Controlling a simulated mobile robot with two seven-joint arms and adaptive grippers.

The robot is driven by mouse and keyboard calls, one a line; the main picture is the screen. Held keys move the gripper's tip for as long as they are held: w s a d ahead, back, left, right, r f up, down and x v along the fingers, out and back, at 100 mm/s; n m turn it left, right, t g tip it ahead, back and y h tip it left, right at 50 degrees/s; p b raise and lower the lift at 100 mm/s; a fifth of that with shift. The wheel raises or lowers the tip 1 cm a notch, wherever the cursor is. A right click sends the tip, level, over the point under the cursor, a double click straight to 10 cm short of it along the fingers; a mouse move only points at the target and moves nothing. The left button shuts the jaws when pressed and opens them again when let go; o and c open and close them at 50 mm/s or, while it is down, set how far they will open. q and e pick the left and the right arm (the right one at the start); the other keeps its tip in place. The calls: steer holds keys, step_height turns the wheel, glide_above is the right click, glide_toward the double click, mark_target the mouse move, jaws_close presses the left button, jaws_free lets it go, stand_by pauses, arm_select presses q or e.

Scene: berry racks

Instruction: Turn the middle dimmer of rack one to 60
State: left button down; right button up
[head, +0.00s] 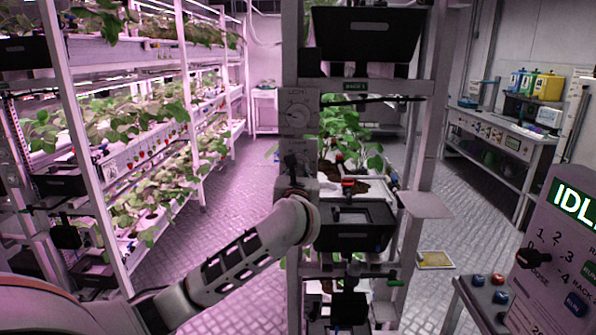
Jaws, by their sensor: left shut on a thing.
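The rack with a green label (357,86) that seems to read rack 1 stands in front of me. Its left post (291,60) carries a grey panel with a round dimmer knob (297,114) and scale marks, uncovered. My left arm reaches up from the lower left. My left gripper (291,163), small and dark, is at the post below that knob, shut on what seems to be the middle dimmer. The gripper and wrist hide that dimmer, so its pointer and setting cannot be read. My right gripper is not in view.
The rack holds black bins (355,226) and strawberry plants (350,140). A small shelf (426,205) juts out at its right. A control panel (545,255) reading "IDL" stands at right. Another planted rack (85,130) is left. Floor between the racks is clear.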

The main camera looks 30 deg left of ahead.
arm_select(q)
steer(key=m, duration=1)
steer(key=shift+m, duration=0.3)
steer(key=m, duration=0.5)
steer(key=shift+r+m, duration=0.1)
steer(key=shift+m, duration=2.2)
steer(key=c, duration=1.8)
jaws_free()
steer(key=shift+s, duration=0.1)
